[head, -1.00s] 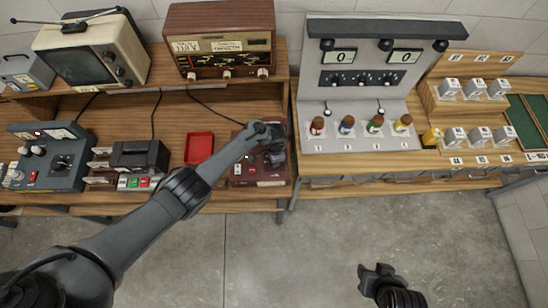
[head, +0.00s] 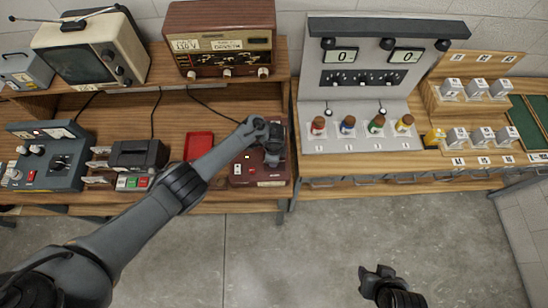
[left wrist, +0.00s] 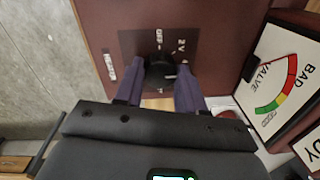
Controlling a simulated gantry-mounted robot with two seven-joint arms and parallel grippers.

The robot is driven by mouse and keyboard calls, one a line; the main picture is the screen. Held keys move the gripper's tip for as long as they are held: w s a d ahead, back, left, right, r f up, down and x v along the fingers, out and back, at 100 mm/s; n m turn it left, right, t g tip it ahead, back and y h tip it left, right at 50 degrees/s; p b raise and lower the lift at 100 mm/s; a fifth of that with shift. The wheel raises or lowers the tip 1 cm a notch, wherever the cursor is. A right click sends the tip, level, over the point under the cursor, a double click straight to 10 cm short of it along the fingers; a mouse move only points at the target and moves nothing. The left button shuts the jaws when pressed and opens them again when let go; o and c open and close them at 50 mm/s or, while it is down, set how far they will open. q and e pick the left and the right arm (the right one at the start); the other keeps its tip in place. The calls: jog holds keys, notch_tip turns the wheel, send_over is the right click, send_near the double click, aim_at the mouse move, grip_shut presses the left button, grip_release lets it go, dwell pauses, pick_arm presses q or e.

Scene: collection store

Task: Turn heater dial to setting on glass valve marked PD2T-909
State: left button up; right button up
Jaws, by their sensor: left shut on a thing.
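The dark red tester box (head: 240,172) stands at the right end of the left bench. My left gripper (head: 271,160) reaches down over its right part. In the left wrist view my left gripper (left wrist: 160,78) is shut on a black dial (left wrist: 159,68), one finger on each side. The panel around the dial carries marks; "OFF" and "2V" are readable near its far side. The fingers hide part of the dial, and its exact setting is unclear. I cannot make out the marking PD2T-909 on anything. My right gripper (head: 377,272) is empty above the floor and looks open.
A meter (left wrist: 275,75) with a coloured BAD scale lies close right of the dial. A red tray (head: 198,146) is left of the box. A radio (head: 222,42) stands behind. Bottles (head: 348,125) and white boxes (head: 457,138) are on the right bench.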

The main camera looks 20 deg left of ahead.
pick_arm(q)
jog(key=o, duration=1)
jog(key=shift+o, duration=0.2)
notch_tip(320, 180, up, 11)
jog(key=p, duration=0.3)
jog(key=shift+s, duration=0.3)
jog(key=shift+d+f, duration=0.1)
jog(key=shift+f, duration=0.05)
